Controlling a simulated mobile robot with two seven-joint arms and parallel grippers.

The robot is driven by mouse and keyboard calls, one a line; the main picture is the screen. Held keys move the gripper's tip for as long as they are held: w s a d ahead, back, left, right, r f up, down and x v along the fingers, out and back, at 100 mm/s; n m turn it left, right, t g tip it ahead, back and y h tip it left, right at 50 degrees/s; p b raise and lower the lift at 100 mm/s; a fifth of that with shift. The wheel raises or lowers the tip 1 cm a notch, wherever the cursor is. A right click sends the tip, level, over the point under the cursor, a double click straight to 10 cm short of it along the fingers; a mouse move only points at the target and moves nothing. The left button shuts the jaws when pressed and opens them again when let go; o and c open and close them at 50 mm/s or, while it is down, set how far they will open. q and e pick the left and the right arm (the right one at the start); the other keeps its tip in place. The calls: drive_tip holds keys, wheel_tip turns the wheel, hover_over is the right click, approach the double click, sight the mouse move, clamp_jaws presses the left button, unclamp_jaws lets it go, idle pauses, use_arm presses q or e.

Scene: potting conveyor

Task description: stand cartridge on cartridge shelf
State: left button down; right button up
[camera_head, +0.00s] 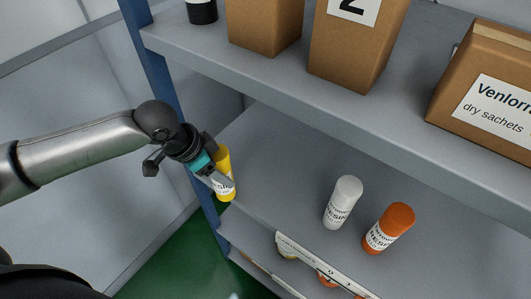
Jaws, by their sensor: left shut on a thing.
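The yellow cartridge (226,163) with a white label is in my left gripper (221,179), which is shut on it. The cartridge is close to upright at the left front corner of the middle shelf (284,184). I cannot tell whether its base touches the shelf. A white cartridge (343,201) and an orange cartridge (390,228) stand on the same shelf further right. My right gripper is not in view.
A blue post (166,72) stands close to my left arm. The upper shelf (240,70) holds cardboard boxes (358,45) and overhangs the middle one. A labelled rail (325,266) and more containers show below. Shelf space between the yellow and white cartridges is clear.

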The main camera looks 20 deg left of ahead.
use_arm(q)
drive_tip(key=w+d+f, duration=0.1)
drive_tip(key=w+d, duration=0.6)
drive_tip(key=w, duration=0.1)
drive_tip(key=shift+d+f, duration=0.2)
drive_tip(key=shift+w+f, duration=0.1)
drive_tip(key=shift+f, duration=0.05)
drive_tip(key=shift+c, duration=0.7)
unclamp_jaws()
drive_tip(key=s+a+r, duration=0.3)
drive_tip(key=s+a, duration=0.5)
drive_tip(key=s, duration=0.1)
drive_tip(key=shift+s+a, duration=0.4)
